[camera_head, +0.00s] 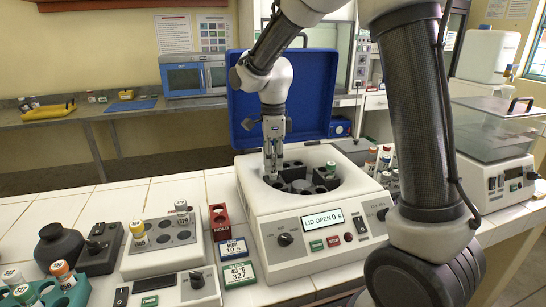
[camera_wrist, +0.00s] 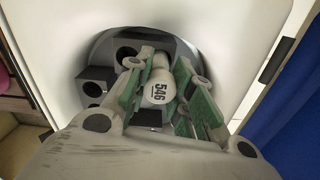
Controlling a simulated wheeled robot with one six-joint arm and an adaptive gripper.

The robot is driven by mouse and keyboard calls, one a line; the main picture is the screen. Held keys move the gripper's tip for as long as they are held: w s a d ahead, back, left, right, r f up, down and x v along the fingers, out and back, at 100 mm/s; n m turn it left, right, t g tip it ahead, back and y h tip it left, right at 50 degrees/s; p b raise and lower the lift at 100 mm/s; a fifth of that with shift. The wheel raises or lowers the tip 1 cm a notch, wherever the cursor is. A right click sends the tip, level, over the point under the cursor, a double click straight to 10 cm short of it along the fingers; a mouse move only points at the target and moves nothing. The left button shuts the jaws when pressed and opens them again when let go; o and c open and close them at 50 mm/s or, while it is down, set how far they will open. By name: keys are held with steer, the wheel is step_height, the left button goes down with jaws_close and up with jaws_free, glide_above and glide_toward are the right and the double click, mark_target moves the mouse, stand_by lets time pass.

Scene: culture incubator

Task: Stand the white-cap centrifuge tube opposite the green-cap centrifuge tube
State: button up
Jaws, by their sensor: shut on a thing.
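The white-cap tube (camera_wrist: 158,88), marked 546, is between the green-padded fingers of my gripper (camera_wrist: 164,72) in the wrist view, its cap toward the camera. My gripper (camera_head: 272,168) is shut on it and points down into the left part of the open centrifuge (camera_head: 262,217) bowl in the head view. The dark rotor (camera_head: 301,186) has block-like holders with round holes. A green cap (camera_head: 331,166) shows at the rotor's back right, across from my gripper. The tube's lower end is hidden, so I cannot tell how deep it sits in a hole.
The blue lid (camera_head: 305,95) stands open behind my gripper. The display reads LID OPEN 0 s. Several capped tubes (camera_head: 370,160) stand right of the bowl. A red holder (camera_head: 220,224), small displays and a block with a yellow-cap tube (camera_head: 138,232) are at left.

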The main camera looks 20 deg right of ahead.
steer(key=shift+f, duration=1.4)
steer(key=o, duration=1)
steer(key=shift+o, duration=0.4)
steer(key=shift+o, duration=1.2)
steer(key=shift+r, duration=0.1)
steer(key=shift+r, duration=3.7)
